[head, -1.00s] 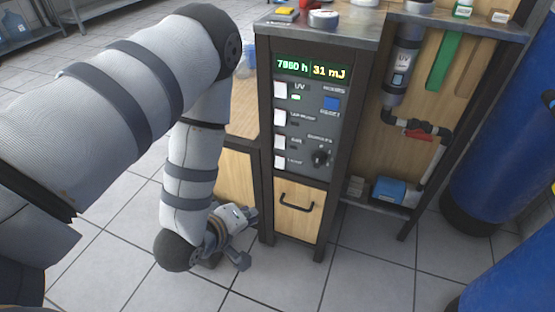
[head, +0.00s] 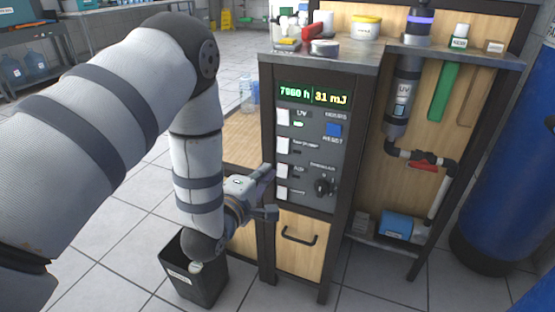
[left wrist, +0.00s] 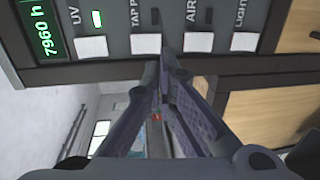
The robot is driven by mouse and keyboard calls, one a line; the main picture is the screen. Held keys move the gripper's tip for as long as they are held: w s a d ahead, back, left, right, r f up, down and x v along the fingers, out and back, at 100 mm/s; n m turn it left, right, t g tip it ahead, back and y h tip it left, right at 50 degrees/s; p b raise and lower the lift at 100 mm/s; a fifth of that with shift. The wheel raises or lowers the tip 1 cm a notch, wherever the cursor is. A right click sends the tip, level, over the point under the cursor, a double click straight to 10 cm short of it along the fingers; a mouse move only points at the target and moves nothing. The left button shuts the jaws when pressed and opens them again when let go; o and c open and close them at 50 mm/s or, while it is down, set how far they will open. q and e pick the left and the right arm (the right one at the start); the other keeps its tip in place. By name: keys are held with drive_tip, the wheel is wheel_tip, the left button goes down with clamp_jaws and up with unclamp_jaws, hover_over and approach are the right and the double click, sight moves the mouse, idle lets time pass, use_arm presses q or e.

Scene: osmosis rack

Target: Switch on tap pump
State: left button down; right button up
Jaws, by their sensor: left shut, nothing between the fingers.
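The control panel (head: 310,150) has a column of white switches. The tap pump switch (head: 282,146) is second from the top, under the UV switch (head: 282,117). In the left wrist view the tap pump switch (left wrist: 146,43) has an unlit indicator (left wrist: 155,16) beside it, while the UV lamp (left wrist: 97,19) glows green. My left gripper (head: 268,172) is shut and empty, low at the panel's left side near the air switch. In the left wrist view its fingertips (left wrist: 160,72) appear just below the gap between the tap pump and air switches. I cannot tell whether they touch the panel. My right gripper is not in view.
A black rotary knob (head: 324,187) and blue reset button (head: 334,130) are on the same panel. A drawer handle (head: 299,238) is below. A dark bin (head: 196,280) stands on the floor beneath my left arm. Bottles and jars crowd the top shelf.

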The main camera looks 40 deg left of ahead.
sight(282, 153)
use_arm(q)
drive_tip(key=b+x, duration=0.1)
drive_tip(key=x, duration=0.7)
drive_tip(key=shift+f, duration=0.1)
